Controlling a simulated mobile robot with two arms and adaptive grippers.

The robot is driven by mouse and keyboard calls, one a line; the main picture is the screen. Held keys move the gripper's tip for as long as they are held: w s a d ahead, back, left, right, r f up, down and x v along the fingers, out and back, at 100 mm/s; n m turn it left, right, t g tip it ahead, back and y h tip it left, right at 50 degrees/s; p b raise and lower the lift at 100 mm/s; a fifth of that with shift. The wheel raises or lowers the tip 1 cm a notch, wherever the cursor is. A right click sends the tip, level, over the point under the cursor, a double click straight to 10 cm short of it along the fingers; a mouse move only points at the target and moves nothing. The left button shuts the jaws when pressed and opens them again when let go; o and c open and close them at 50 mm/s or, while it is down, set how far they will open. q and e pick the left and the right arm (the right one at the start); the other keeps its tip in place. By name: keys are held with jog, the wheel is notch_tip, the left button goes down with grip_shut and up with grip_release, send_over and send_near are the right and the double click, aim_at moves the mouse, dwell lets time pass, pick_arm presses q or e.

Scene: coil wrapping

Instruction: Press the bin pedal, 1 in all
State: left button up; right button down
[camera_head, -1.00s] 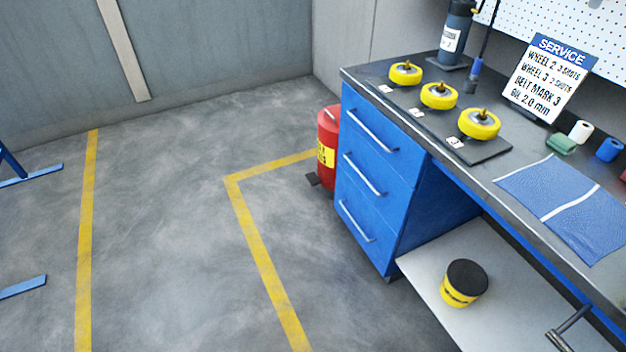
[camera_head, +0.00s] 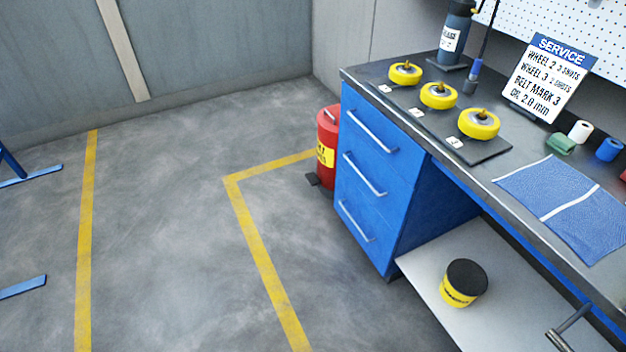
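A red bin (camera_head: 326,148) with a yellow label stands on the floor at the left end of the blue workbench. The bench drawers hide its right side. The bin's lid looks closed. Neither of my grippers is in the head view, and nothing touches the bin or pedal.
The workbench with blue drawers (camera_head: 366,185) stands right of the bin. Yellow wheels (camera_head: 438,96), a grease bottle (camera_head: 455,32), a service sign (camera_head: 548,78) and a blue mat (camera_head: 566,208) are on top. A black-lidded tub (camera_head: 463,284) sits on the lower shelf. Floor (camera_head: 180,230) left of the bin is clear.

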dwell(0.7)
pick_arm(q)
jog(key=shift+w, duration=0.1)
grip_shut()
dwell(1.1)
